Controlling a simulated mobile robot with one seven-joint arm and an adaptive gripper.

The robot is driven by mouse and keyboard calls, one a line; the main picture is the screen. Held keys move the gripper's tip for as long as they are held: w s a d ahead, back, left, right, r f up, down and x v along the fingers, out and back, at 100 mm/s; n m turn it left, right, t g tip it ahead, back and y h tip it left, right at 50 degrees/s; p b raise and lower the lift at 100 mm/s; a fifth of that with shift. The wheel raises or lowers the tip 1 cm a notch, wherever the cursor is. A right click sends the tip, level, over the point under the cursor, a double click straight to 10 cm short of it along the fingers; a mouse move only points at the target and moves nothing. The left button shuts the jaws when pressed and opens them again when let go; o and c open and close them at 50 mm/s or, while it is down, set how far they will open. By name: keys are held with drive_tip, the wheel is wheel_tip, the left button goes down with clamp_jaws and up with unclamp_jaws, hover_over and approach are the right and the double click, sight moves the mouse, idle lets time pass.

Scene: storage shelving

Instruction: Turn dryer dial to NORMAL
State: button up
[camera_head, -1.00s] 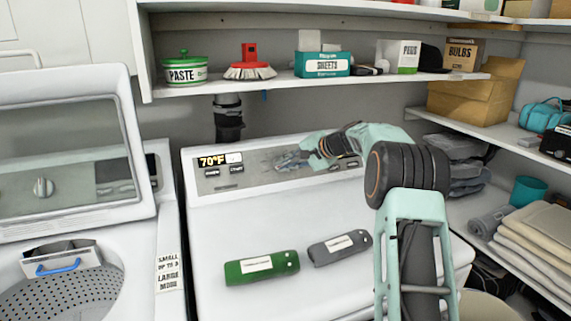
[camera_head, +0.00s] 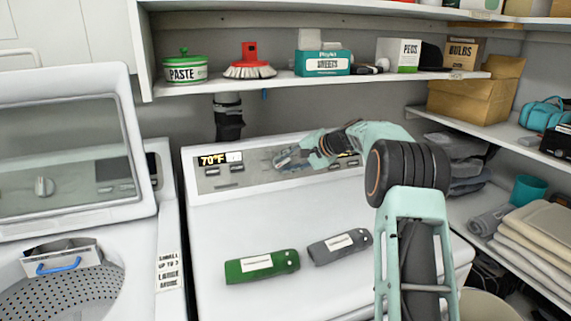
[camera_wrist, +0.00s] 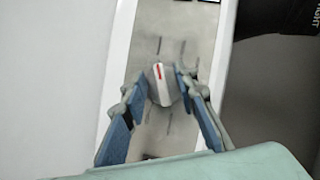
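The dryer dial (camera_wrist: 161,86) is a light grey knob with a red mark, seen in the wrist view on the metallic control panel (camera_wrist: 170,40). The mark points up in that picture, tilted slightly left. My gripper (camera_wrist: 162,82) has one blue-grey finger on each side of the dial, very close to it. I cannot tell whether both fingers press on it. In the head view my gripper (camera_head: 288,158) is at the middle of the dryer's panel (camera_head: 250,173) and hides the dial. The printed settings around the dial are too blurred to read.
A green packet (camera_head: 262,267) and a grey packet (camera_head: 340,247) lie on the dryer top (camera_head: 220,225). A shelf (camera_head: 290,84) with a tub, brush and boxes runs above the panel. The open washer (camera_head: 75,200) stands to the left.

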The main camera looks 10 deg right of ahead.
drive_tip(key=v, duration=1.2)
drive_tip(key=shift+f, duration=0.1)
